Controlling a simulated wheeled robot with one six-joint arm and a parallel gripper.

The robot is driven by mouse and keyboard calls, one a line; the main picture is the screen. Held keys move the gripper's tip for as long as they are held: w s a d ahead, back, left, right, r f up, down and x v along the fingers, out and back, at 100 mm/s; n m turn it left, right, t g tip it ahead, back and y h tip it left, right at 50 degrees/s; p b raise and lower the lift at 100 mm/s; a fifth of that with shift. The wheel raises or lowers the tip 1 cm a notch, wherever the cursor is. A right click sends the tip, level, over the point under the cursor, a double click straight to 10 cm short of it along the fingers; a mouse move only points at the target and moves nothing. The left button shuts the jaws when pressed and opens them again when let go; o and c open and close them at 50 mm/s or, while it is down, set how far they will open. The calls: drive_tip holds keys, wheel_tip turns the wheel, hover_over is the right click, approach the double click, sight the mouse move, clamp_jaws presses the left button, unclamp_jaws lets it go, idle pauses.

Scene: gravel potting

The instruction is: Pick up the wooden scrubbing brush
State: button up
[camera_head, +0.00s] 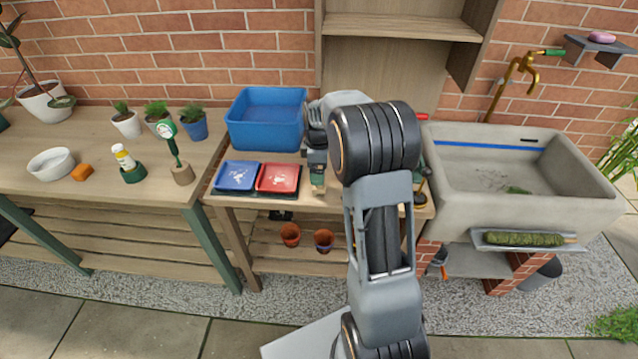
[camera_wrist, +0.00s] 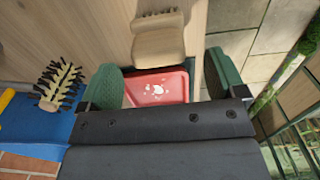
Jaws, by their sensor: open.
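In the wrist view, a pale wooden brush-like piece (camera_wrist: 158,42) with a row of short bristles or teeth lies on the wooden bench top, just ahead of my gripper. My gripper (camera_wrist: 161,65) is open, with its two green-padded fingers apart on either side of the piece's near end. Nothing is clasped between them. A second brush (camera_wrist: 58,84) with dark bristles on a pale body shows at the left. In the head view my arm hides most of this area, and one finger of my gripper (camera_head: 318,178) shows beside the trays.
A red tray (camera_head: 278,178) and a blue tray (camera_head: 237,176) lie on the middle bench, left of my gripper. A blue basin (camera_head: 265,120) stands behind them. A stone sink (camera_head: 585,207) is at the right. Pots and a bowl (camera_head: 51,164) stand on the left bench.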

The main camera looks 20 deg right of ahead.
drive_tip(key=shift+d+f, duration=0.15)
drive_tip(key=shift+f, duration=2)
drive_tip(key=shift+c, duration=0.3)
drive_tip(key=c, duration=1)
drive_tip(key=shift+o, duration=0.2)
drive_tip(key=shift+r, duration=0.1)
drive_tip(key=shift+r, duration=0.6)
drive_tip(key=s+a+r, duration=0.9)
drive_tip(key=s+r, duration=0.1)
drive_tip(key=r, duration=0.1)
drive_tip(key=shift+s+r+b, duration=0.25)
drive_tip(key=shift+r+b, duration=0.05)
drive_tip(key=shift+b, duration=0.15)
drive_tip(key=shift+a, duration=0.1)
